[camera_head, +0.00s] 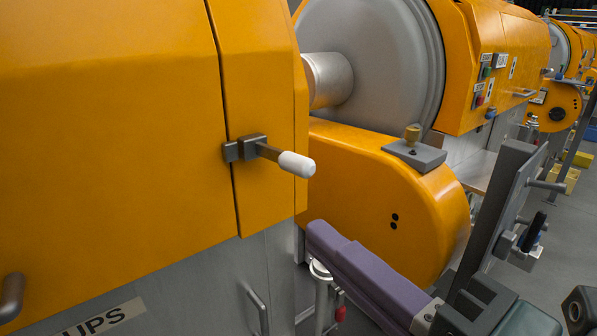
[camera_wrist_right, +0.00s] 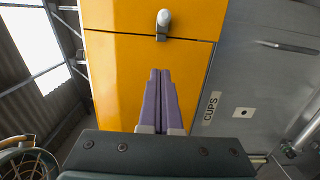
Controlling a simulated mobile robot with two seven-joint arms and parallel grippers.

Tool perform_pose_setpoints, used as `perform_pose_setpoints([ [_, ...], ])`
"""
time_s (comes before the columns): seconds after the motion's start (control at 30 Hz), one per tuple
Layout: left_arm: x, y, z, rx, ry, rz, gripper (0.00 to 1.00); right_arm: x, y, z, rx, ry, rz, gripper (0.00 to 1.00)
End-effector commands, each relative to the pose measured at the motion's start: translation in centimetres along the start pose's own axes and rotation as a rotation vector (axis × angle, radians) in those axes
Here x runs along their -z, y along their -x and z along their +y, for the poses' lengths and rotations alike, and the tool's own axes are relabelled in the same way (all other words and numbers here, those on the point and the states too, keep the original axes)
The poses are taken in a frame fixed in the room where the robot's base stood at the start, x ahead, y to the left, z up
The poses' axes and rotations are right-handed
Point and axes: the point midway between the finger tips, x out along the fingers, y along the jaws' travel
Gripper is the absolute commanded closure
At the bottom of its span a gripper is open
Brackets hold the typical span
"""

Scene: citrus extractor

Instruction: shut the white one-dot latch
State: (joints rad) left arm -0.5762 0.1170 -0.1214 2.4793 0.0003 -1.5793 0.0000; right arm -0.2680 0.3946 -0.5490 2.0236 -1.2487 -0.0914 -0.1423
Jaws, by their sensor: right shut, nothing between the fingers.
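The white-handled latch (camera_head: 270,154) is mounted across the seam of the orange door at the left. Its lever sticks out from the door, with the white grip (camera_head: 297,164) pointing right. The latch also shows at the top of the right wrist view (camera_wrist_right: 162,24). My right gripper (camera_head: 318,230) has purple fingers, pressed together and empty. In the head view its tips are below the white grip, apart from it. In the wrist view the fingertips (camera_wrist_right: 160,72) point at the orange panel below the latch. My left gripper is not in view.
A label with one black dot (camera_wrist_right: 243,112) is beside the CUPS label (camera_wrist_right: 210,107) on the grey panel. An orange housing with two dots (camera_head: 420,205) and a grey drum (camera_head: 375,60) stand behind. A metal handle (camera_head: 257,308) is on the lower panel.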

Motion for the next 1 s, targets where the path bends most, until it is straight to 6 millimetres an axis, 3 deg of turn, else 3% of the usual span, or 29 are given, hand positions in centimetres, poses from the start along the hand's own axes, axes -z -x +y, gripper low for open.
perform_pose_setpoints([
  [0.17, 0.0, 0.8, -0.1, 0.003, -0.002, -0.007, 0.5, 0.1, -1.8, 0.4, -0.003, 0.005, 0.005, 1.0],
  [0.57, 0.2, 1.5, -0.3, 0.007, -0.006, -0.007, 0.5, 0.1, -10.2, 0.2, -0.003, 0.002, 0.003, 1.0],
  [0.8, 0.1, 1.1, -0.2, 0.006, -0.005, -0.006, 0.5, -3.1, -10.7, 0.0, 0.0, 0.004, 0.002, 1.0],
  [1.0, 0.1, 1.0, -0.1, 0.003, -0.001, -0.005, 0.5, -3.8, -10.9, 0.0, 0.0, 0.001, 0.003, 1.0],
])
